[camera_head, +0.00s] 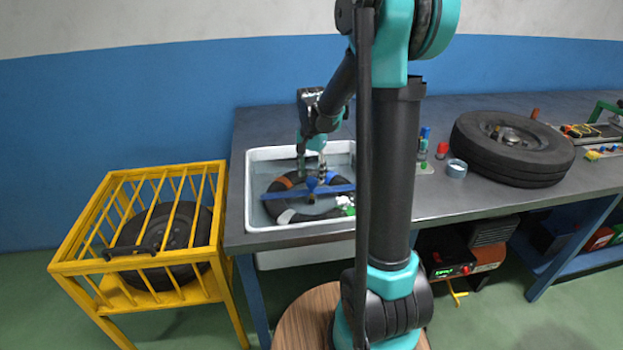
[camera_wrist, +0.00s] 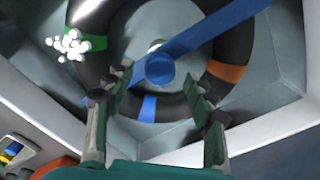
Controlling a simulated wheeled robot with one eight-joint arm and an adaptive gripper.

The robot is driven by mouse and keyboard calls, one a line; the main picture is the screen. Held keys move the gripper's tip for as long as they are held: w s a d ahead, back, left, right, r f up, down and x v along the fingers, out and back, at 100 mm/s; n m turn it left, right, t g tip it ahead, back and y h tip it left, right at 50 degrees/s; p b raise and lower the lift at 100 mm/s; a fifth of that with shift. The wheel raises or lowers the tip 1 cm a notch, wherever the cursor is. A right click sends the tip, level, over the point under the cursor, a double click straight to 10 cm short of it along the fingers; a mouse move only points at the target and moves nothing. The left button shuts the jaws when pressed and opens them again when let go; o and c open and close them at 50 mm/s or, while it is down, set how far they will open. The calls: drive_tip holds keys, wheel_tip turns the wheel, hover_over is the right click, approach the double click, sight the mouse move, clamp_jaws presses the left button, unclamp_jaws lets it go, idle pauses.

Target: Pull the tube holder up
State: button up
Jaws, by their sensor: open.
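The tube holder (camera_head: 322,190) is a blue bar with a round knob at its middle. In the wrist view the holder's blue knob (camera_wrist: 160,68) shows between my fingers, with the bar reaching to the upper right. My gripper (camera_head: 312,172) is open above the holder; its spread fingers show in the wrist view (camera_wrist: 160,95). I cannot tell whether they touch the knob. A cluster of white bubbles (camera_wrist: 68,45) sits by the green patch.
A yellow cage (camera_head: 75,268) with a tyre (camera_head: 165,240) stands left of the bench. My arm hides part of the basin's right side.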

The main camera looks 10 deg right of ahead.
drive_tip(key=shift+f, duration=1.1)
drive_tip(key=shift+c, duration=0.6)
clamp_jaws()
